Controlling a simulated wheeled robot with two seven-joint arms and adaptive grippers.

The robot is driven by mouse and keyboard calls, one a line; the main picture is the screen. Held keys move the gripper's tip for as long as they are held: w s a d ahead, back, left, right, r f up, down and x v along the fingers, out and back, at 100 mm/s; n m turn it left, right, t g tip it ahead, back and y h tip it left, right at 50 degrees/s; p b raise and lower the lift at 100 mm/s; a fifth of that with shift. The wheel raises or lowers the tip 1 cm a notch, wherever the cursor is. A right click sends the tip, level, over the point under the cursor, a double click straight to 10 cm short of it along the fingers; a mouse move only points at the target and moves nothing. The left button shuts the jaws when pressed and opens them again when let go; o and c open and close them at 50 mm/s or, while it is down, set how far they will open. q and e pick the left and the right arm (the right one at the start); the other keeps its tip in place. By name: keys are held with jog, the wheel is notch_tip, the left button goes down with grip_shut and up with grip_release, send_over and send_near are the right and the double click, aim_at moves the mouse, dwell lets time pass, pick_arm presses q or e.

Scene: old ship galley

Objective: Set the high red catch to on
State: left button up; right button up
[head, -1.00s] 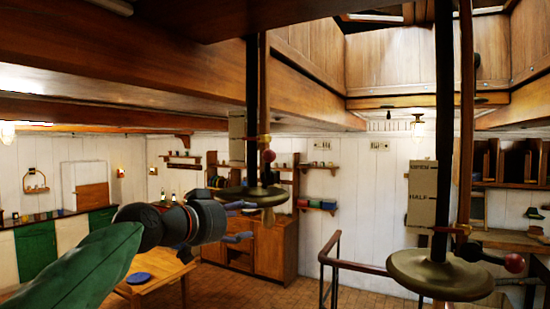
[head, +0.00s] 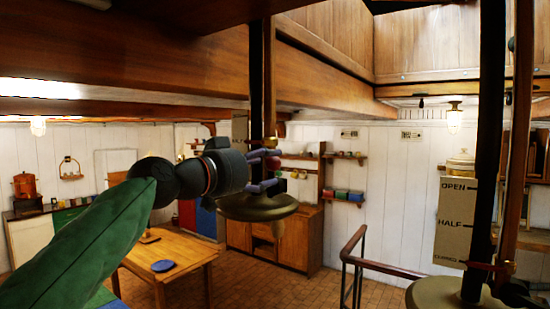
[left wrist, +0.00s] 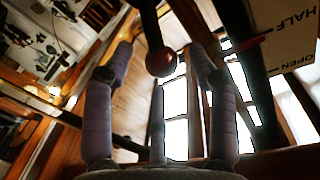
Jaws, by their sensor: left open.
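A red ball knob (head: 272,163), the red catch's handle, is beside the left dark pole (head: 257,80), above a round brass disc (head: 257,206). My left gripper (head: 278,169) is open at the knob's height, its purple fingers above and below it in the head view. In the left wrist view the knob (left wrist: 161,63) sits between the spread fingertips (left wrist: 161,55), on a dark rod. I see no clear contact. The fingers partly hide the knob in the head view. My right gripper is not in view.
A second dark pole (head: 489,120) with a brass disc (head: 450,293) and a card marked OPEN and HALF (head: 456,222) stands at right. A card (left wrist: 285,30) is near the fingers in the wrist view. Low beams (head: 130,60) run overhead. A table (head: 170,257) stands below.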

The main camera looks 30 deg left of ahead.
pick_arm(q)
jog(key=shift+w+d+r+p, duration=0.1)
jog(key=shift+w+p, duration=0.1)
jog(key=shift+w, duration=0.35)
jog(key=shift+w+d+r+p, duration=0.1)
jog(key=shift+w+p, duration=0.1)
jog(key=shift+w, duration=0.35)
jog(key=shift+w+d+f, duration=0.1)
jog(key=shift+w, duration=0.4)
jog(key=shift+s, duration=0.2)
grip_shut()
